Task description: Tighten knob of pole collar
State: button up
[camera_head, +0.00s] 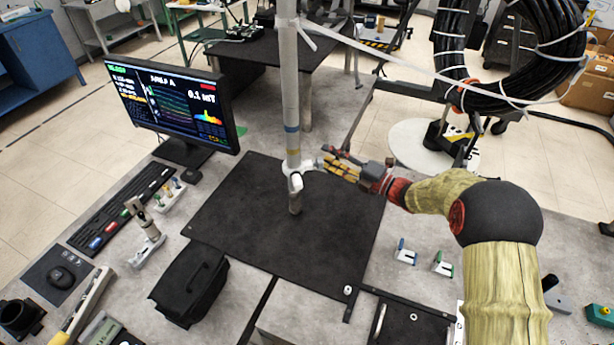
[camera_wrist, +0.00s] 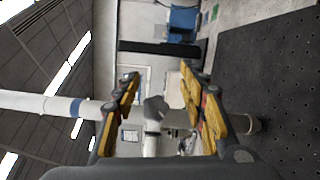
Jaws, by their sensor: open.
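A pale upright pole (camera_head: 289,90) with a blue band stands over the black mat (camera_head: 240,220), and a white collar (camera_head: 297,168) sits low on it. In the wrist view, the pole (camera_wrist: 40,102) runs sideways from the left edge, partly hidden by a finger. A grey knob-like piece (camera_wrist: 155,108) with a white part (camera_wrist: 151,143) shows between the fingers. My gripper (camera_head: 326,164) is just right of the collar, pointing left at it. Its yellow-padded fingers (camera_wrist: 163,100) are open on either side of the knob. Whether either pad touches it cannot be told.
A monitor (camera_head: 170,105) and keyboard (camera_head: 123,208) stand left. A black bag (camera_head: 190,285) lies at the mat's front left. A large black cable coil (camera_head: 455,50) hangs at the back right. Small blue and green tools (camera_head: 405,253) lie right of the mat. Most of the mat is clear.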

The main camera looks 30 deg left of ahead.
jog(key=s+a+n+g+y+b, duration=0.1)
jog(key=s+a+g+b, duration=0.1)
jog(key=s+a, duration=0.2)
jog(key=shift+a+r, duration=0.35)
jog(key=shift+a, duration=0.75)
jog(key=c, duration=0.4)
grip_shut()
